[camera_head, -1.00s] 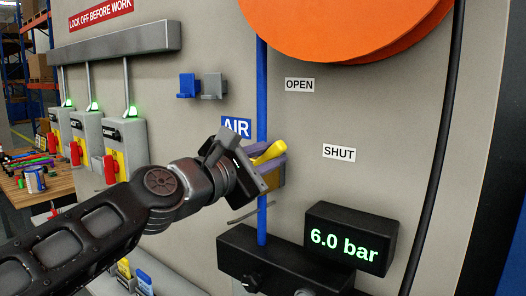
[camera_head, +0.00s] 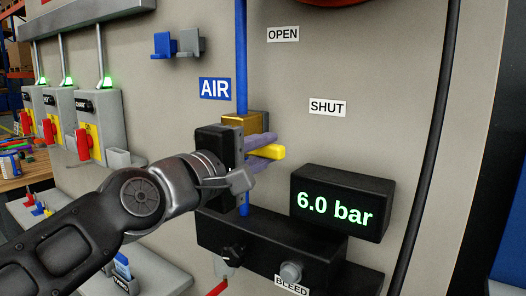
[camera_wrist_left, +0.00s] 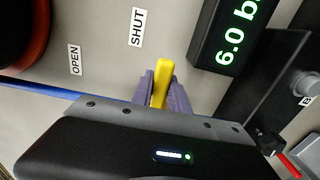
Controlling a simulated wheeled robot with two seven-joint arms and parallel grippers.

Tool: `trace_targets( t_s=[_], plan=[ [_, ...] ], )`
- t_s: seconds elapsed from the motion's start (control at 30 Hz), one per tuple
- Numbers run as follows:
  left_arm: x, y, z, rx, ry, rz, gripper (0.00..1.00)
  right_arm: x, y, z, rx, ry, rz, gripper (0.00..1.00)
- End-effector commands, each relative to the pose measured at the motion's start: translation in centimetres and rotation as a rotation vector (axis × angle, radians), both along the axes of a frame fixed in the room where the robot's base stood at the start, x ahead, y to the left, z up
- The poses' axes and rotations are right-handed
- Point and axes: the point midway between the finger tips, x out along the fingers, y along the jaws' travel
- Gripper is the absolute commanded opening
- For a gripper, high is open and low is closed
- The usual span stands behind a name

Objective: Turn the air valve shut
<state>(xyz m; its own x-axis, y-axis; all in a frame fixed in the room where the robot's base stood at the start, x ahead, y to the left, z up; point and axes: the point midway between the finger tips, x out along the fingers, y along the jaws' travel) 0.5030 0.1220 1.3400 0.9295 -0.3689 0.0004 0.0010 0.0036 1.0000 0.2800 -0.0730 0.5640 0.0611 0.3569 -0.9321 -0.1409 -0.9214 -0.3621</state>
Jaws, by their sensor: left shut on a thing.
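The air valve has a brass body (camera_head: 243,121) on a vertical blue pipe (camera_head: 242,62). Its yellow handle (camera_head: 268,152) points right, nearly level and square to the pipe. My left gripper (camera_head: 262,153) is shut on the handle, with purple-grey fingers above and below it. In the left wrist view the yellow handle (camera_wrist_left: 161,80) sticks out between the two fingers. The SHUT label (camera_head: 327,107) is up and right of the handle tip; the OPEN label (camera_head: 283,34) is higher. The pressure display (camera_head: 337,205) reads 6.0 bar. My right gripper is not in view.
A black block with a BLEED label (camera_head: 291,283) and a grey knob (camera_head: 291,271) is below the valve. Blue and grey hooks (camera_head: 177,44) are on the panel above left. Switch boxes with red and yellow handles (camera_head: 88,143) stand at left. A black cable (camera_head: 436,150) runs down the right.

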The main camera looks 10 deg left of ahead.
Motion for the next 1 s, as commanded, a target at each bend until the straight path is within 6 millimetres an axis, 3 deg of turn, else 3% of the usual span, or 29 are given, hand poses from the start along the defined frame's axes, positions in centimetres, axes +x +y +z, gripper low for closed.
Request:
trace_targets(
  t_s=[0.47, 0.5, 0.7, 1.0],
  plan=[
    [0.05, -0.06, -0.49, 0.024, -0.002, -0.002, 0.00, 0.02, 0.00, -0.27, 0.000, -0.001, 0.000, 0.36],
    [0.05, -0.06, -0.50, 0.024, -0.002, -0.002, 0.22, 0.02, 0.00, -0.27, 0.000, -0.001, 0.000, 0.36],
    [0.04, -0.05, -0.40, 0.021, -0.003, -0.002, 0.38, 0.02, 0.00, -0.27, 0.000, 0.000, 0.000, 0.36],
    [-0.03, 0.00, -0.26, 0.018, -0.005, -0.001, 0.42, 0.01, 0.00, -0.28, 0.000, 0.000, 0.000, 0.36]
  ],
)
